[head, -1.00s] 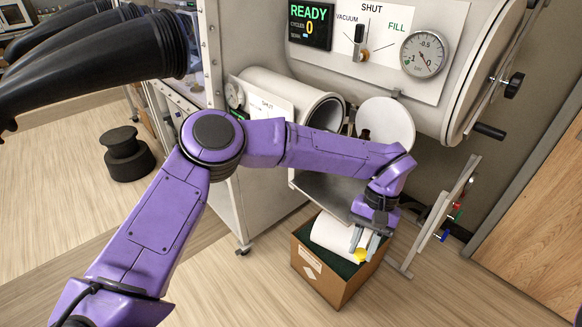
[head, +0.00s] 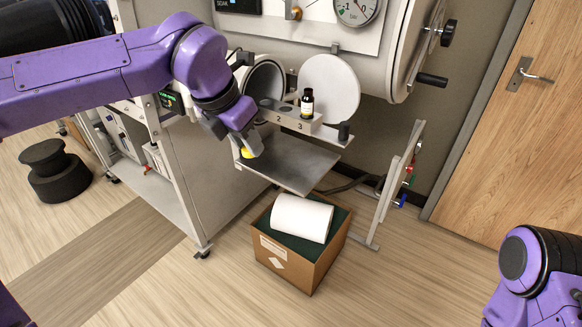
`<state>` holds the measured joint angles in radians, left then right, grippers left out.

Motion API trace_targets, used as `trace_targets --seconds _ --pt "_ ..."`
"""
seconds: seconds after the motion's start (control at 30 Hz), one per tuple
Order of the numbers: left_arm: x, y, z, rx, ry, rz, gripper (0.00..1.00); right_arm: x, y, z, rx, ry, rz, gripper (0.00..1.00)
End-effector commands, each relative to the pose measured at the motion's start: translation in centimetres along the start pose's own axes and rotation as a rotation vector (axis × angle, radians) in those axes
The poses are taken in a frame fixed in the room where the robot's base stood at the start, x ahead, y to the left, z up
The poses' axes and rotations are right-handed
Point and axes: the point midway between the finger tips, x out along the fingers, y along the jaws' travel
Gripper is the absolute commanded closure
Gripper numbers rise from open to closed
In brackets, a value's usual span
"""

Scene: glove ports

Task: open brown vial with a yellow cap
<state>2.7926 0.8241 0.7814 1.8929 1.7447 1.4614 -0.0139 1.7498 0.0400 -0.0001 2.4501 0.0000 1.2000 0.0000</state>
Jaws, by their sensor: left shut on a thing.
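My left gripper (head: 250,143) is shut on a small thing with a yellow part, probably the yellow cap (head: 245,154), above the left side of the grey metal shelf. The fingers hide most of it, so I cannot tell whether a brown vial body is attached. A dark brown vial (head: 307,104) with a black top and a pale label stands upright in the numbered rack (head: 290,121), to the right of the gripper. My right arm shows at the lower right, but its gripper is out of view.
The grey shelf (head: 300,170) lies below the rack. A round white door (head: 331,88) stands open behind the vial. A cardboard box (head: 285,268) with a white roll (head: 302,218) stands on the floor. A metal stand (head: 385,200) is right of the shelf.

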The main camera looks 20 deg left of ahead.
Motion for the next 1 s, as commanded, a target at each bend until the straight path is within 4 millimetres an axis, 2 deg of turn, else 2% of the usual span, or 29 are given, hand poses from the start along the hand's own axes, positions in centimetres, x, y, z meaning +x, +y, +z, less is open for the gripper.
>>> trace_targets --seconds 0.03,0.1,0.2,0.27,0.57,0.6,0.7,0.93,1.0 --pt "-0.2 0.2 -0.4 -0.092 -0.003 0.047 1.0 0.8 -0.1 0.3 0.0 0.0 0.0 0.35" --pt "-0.9 0.4 -0.6 -0.208 -0.002 0.092 1.0 1.1 -0.1 0.4 0.0 0.0 0.0 0.35" --pt "-1.2 0.6 -0.6 -0.298 0.003 0.125 1.0 1.1 -0.1 0.4 0.0 0.0 0.0 0.35" --pt "-0.7 0.7 0.0 -0.316 0.007 0.132 1.0 0.8 -0.1 0.3 0.0 0.0 0.0 0.35" --pt "6.0 1.4 6.4 -0.315 0.011 0.131 1.0 -1.3 0.1 -0.6 0.0 0.0 0.0 0.35" --pt "7.4 1.5 6.5 -0.316 0.012 0.131 1.0 -1.3 0.1 -0.6 0.0 0.0 0.0 0.35" --pt "9.9 1.6 7.2 -0.315 0.009 0.13 1.0 -1.6 0.1 -0.7 0.0 0.0 0.0 0.35" --pt "13.2 1.8 8.2 -0.314 0.008 0.129 1.0 -2.0 0.2 -0.8 0.0 0.0 0.0 0.35" --pt "14.5 1.8 7.6 -0.313 0.007 0.129 1.0 -1.9 0.2 -0.8 0.0 0.0 0.0 0.35"
